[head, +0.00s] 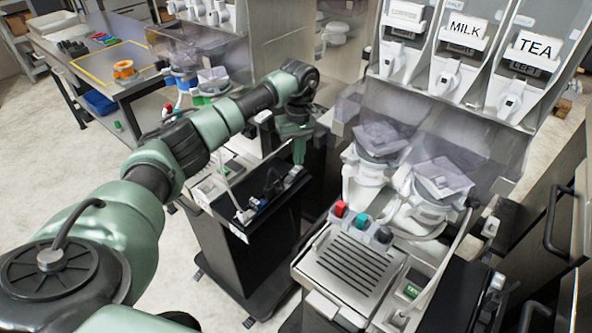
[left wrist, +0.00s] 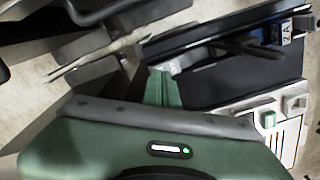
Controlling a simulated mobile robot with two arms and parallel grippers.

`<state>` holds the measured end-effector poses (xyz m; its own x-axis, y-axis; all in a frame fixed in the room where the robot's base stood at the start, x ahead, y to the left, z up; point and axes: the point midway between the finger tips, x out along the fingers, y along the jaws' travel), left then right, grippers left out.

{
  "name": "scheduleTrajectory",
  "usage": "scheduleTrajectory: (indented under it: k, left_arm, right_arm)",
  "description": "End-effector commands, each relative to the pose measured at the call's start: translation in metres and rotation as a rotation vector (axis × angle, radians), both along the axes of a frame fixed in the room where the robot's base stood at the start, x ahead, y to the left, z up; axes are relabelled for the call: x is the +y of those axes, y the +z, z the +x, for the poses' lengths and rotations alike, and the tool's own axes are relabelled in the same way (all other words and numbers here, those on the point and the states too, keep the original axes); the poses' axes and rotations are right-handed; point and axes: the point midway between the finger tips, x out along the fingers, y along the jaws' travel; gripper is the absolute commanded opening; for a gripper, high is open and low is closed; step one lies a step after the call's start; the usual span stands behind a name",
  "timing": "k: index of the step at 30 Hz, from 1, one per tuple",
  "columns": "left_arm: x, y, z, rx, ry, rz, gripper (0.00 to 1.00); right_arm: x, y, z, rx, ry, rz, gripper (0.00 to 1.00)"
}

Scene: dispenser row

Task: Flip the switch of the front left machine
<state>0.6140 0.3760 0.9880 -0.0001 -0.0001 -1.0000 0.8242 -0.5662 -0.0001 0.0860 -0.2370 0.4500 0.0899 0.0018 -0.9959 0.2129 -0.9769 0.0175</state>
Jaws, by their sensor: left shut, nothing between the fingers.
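A left machine (head: 240,235) stands at the middle left, with a dark base and a black top. My left arm hides part of it. My left gripper (head: 299,152) is shut and empty, its green fingers pointing down over the far right end of that black top. In the left wrist view the shut fingers (left wrist: 163,88) are beside a dark ledge, apart from a small green switch (left wrist: 268,120) on a white panel (left wrist: 285,135) at the right. Whether the fingers touch anything cannot be told. My right gripper is not in view.
To the right stands another machine with a grey slotted tray (head: 350,263), a red button (head: 340,209) and a green switch (head: 412,290). Dispensers labelled MILK (head: 468,28) and TEA (head: 539,46) rise behind it. A table (head: 72,72) stands at the back left; floor is clear at left.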

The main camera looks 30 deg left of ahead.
Motion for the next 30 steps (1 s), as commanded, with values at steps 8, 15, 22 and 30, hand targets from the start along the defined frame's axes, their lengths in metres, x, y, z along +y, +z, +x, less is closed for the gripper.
scheduleTrajectory:
  k: [8,15,22,30]
  left_arm:
    - [0.0,-0.005,0.0,0.0,0.0,0.0,0.0]
    - [0.0,-0.008,0.0,0.0,0.0,0.0,0.0]
    - [0.0,-0.012,0.0,0.0,0.0,0.0,0.0]
    - [0.0,-0.016,0.0,0.0,0.0,0.0,0.0]
  right_arm:
    - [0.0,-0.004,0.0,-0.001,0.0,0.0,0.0]
    - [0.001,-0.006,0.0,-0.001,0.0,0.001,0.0]
    - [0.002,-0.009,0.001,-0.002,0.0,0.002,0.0]
    - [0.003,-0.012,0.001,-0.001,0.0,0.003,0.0]
